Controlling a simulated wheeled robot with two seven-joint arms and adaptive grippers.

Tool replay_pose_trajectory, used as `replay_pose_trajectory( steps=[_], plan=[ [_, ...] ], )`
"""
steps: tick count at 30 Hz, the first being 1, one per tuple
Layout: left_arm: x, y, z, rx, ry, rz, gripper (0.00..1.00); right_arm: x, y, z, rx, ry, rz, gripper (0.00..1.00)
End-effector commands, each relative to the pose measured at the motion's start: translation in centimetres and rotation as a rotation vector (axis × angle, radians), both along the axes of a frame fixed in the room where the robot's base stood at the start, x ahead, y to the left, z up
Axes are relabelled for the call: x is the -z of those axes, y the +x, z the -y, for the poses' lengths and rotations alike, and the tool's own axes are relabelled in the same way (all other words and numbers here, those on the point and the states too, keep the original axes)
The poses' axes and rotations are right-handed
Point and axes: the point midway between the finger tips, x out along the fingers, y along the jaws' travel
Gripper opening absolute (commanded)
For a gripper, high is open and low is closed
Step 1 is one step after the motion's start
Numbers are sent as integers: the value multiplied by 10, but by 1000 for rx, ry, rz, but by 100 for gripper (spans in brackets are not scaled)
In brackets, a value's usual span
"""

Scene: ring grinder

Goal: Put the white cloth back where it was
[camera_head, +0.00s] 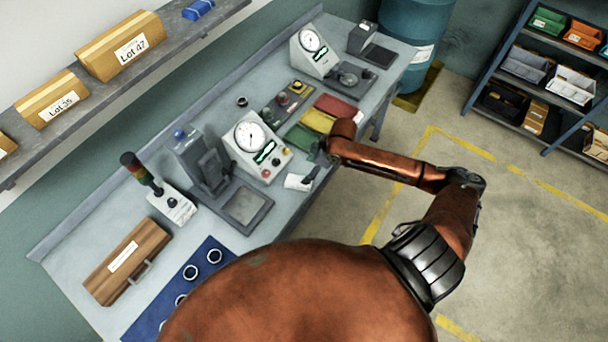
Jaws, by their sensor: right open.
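A small white cloth (296,182) lies on the workbench (95,210), near its front edge and in front of the dial gauge box. My right arm reaches in from the right over the bench edge. My right gripper (313,174) points down at the right side of the cloth. It is small and dark here, and it is open. I cannot tell whether its fingers touch the cloth. My left gripper is not in view.
Left of the cloth is a grey machine with a flat plate (244,206). Behind it is a dial gauge box (255,143). Green, yellow and red trays (316,120) lie to the right. A wooden box (127,262) and blue mat with rings (205,246) are at left.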

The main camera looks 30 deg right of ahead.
Motion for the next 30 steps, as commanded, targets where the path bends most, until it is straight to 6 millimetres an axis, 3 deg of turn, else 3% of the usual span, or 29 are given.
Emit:
replay_pose_trajectory(
  steps=[7, 30],
  plan=[
    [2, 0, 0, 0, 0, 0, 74, -21, -6, 7, 1, -1, 0, 64],
    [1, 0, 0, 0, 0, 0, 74, -22, -6, 7, 1, 0, 0, 64]
  ],
)
